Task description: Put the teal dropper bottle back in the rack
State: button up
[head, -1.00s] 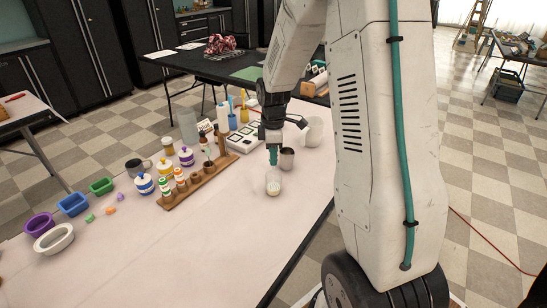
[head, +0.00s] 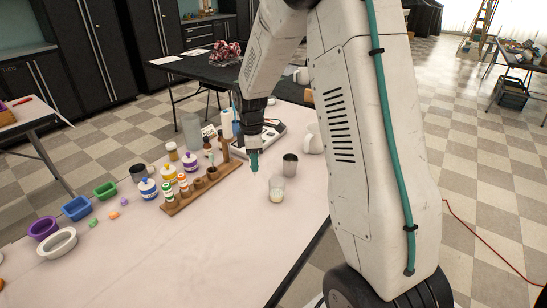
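My gripper (head: 254,148) is above the table, left of the clear beaker. It is shut on the teal dropper bottle (head: 254,163), whose lower part shows as a small teal shape under the fingers. The rest of the bottle is hidden by the gripper. The wooden rack (head: 208,187) lies to the left and slightly below it in the picture. The rack holds several small bottles with orange, green and dark caps toward its near and far ends. Round openings show in its middle, and some look empty. The bottle is apart from the rack.
A clear beaker with pale contents (head: 276,194), a metal cup (head: 290,165) and a white jug (head: 312,139) stand right of the gripper. Jars stand left of the rack, with blue (head: 76,208), green and purple trays beyond. The near tabletop (head: 210,250) is clear.

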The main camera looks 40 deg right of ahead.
jog(key=w+a+f, duration=0.2)
jog(key=w+a, duration=0.5)
jog(key=w, duration=0.1)
jog(key=w+a+f+m, duration=0.1)
jog(key=w+a, duration=0.6)
jog(key=w, duration=0.1)
jog(key=shift+w+f, duration=0.25)
jog(key=shift+f, duration=0.15)
jog(key=shift+f, duration=0.1)
jog(key=shift+f, duration=2.2)
jog(key=o, duration=1)
jog(key=shift+r, duration=0.1)
